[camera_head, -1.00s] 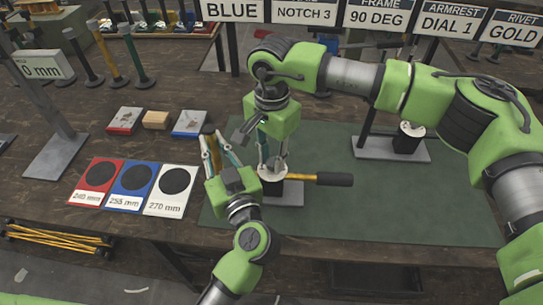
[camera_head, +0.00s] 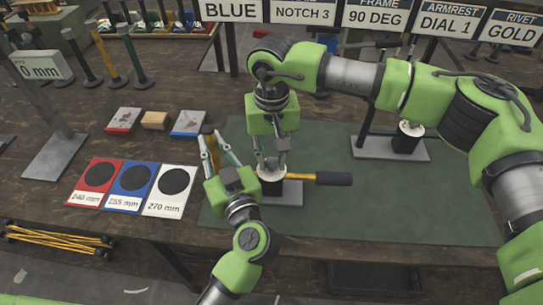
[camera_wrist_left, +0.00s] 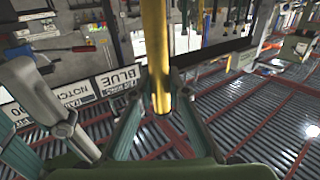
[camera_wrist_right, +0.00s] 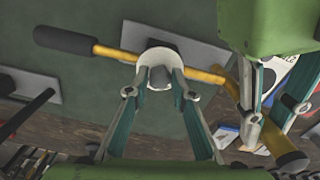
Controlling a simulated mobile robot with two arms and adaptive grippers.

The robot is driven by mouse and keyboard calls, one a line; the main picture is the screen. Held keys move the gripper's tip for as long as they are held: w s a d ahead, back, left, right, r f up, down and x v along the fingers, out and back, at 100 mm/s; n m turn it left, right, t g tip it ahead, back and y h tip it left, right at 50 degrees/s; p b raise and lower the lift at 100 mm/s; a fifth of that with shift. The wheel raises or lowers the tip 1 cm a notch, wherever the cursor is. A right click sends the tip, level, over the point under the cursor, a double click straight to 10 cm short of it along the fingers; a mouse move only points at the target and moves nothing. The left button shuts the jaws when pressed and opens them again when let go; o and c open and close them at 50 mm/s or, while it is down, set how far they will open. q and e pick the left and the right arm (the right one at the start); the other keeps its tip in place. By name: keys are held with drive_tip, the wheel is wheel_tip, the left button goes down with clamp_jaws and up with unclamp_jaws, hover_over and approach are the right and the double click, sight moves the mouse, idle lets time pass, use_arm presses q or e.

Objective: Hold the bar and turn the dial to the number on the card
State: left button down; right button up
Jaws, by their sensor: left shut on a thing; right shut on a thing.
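A yellow bar (camera_wrist_left: 156,45) stands between the fingers of my left gripper (camera_wrist_left: 160,105), which is shut on it. A white dial (camera_wrist_right: 160,52) with a grey knob (camera_wrist_right: 159,78) sits on a black block (camera_head: 272,187) on a grey base. My right gripper (camera_wrist_right: 162,80) is over the dial, its fingers shut on the knob. The dial's markings are too small to read. The card (camera_head: 447,24) at the top reads "DIAL 1".
A yellow rod with a black handle (camera_head: 333,179) sticks out right of the dial. A second press (camera_head: 408,140) stands further right on the green mat (camera_head: 350,220). Red, blue and white cards (camera_head: 170,190) lie at left. My left gripper is close beside the dial.

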sight(271, 162)
drive_tip(key=shift+n, duration=0.4)
drive_tip(key=o, duration=1.1)
drive_tip(key=shift+r, duration=0.1)
wheel_tip(271, 162, up, 12)
drive_tip(key=shift+o, duration=0.4)
